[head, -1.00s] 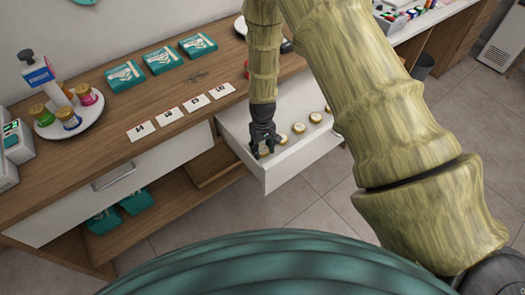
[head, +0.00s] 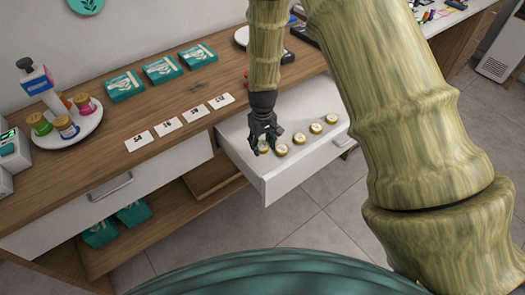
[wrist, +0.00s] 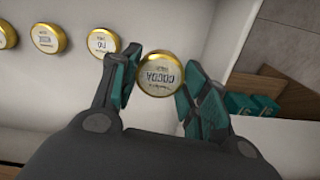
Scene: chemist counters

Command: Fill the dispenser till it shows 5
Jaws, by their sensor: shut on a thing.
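My gripper (head: 264,146) is inside the open white drawer (head: 268,186) and is shut on a gold-rimmed round jar (head: 264,149). In the wrist view the jar (wrist: 160,74) sits between the two teal-padded fingertips, its pale printed lid facing the camera. The lettering is too small to read surely. Whether the jar is clear of the drawer floor I cannot tell. A small device with a green display, perhaps the dispenser (head: 7,140), is cut off at the left edge of the head view. Its number is not readable.
Several similar gold-lidded jars (head: 298,138) stand in a row in the drawer. On the wooden counter are white cards (head: 167,126), teal boxes (head: 162,69) and a white plate (head: 90,127) with coloured jars and a pump bottle (head: 38,82). Teal boxes (head: 132,212) lie on the lower shelf.

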